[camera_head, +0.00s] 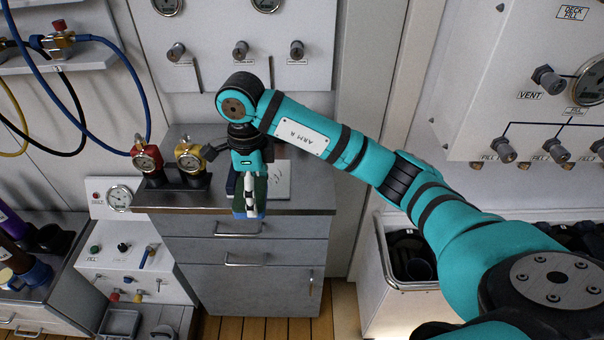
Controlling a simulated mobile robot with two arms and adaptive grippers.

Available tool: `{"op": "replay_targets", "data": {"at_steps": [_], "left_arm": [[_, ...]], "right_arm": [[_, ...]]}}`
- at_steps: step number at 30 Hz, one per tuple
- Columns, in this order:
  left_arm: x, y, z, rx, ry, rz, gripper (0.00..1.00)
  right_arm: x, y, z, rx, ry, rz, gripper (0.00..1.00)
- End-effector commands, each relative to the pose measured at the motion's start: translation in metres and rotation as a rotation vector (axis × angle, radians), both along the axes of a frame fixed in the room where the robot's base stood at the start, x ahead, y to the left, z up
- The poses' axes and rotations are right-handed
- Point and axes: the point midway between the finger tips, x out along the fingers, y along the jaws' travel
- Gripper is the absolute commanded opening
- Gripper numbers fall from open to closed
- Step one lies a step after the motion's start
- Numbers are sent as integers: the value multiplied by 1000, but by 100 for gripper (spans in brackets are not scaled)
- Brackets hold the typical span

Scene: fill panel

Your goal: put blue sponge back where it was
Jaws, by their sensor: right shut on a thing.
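My right gripper (250,190) is at the end of the teal arm, pointing down near the front edge of the grey cabinet's top (310,202). It is shut on the blue sponge (248,215), whose blue lower edge shows under the fingers. The fingers and wrist hide much of the sponge. I cannot tell whether the sponge touches the cabinet top. My left gripper is not in view.
A grey bin (400,285) stands right of the cabinet. Hoses hang at left.

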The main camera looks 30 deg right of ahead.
Motion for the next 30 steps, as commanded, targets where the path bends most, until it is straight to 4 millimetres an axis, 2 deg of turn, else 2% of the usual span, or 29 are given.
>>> {"op": "replay_targets", "data": {"at_steps": [5, 12, 15, 18, 24, 30], "left_arm": [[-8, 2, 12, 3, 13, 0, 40], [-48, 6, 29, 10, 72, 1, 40], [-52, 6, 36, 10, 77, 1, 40], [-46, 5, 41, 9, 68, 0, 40], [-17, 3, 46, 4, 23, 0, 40], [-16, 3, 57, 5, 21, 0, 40]], "right_arm": [[-1, -33, 0, -6, 6, -7, 58], [-2, -98, -5, -5, 5, -7, 58], [-2, -123, -8, -5, 6, -7, 58], [-2, -142, -11, -4, 6, -4, 58], [-2, -158, -15, -3, 2, 1, 58], [-3, -158, -35, -1, 6, 1, 58]]}}
